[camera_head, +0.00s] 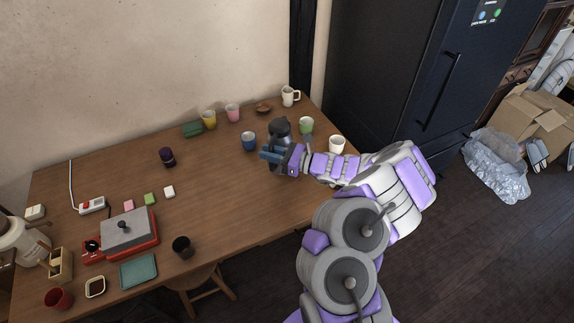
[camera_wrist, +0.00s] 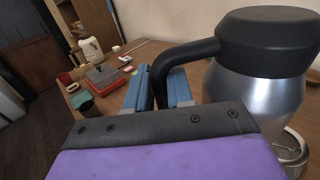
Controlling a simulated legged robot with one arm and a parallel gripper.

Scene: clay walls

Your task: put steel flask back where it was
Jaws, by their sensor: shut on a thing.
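The steel flask (camera_wrist: 258,98) has a silver body, a black lid and a black handle. It fills the right side of the wrist view and looks upright. In the head view the flask (camera_head: 279,130) is at the right part of the table, partly hidden by my gripper. My gripper (camera_head: 272,155) is shut on the flask's handle; its blue fingers (camera_wrist: 162,90) stand on either side of the handle in the wrist view. I cannot tell whether the flask's base touches the table. A round metal rim (camera_wrist: 292,150) shows by its lower right.
A blue cup (camera_head: 249,141), green cup (camera_head: 306,125) and white cup (camera_head: 337,144) stand close around the flask. Behind are yellow (camera_head: 209,119) and pink (camera_head: 232,112) cups, a bowl (camera_head: 264,107) and a white mug (camera_head: 290,96). The table's middle (camera_head: 215,180) is clear.

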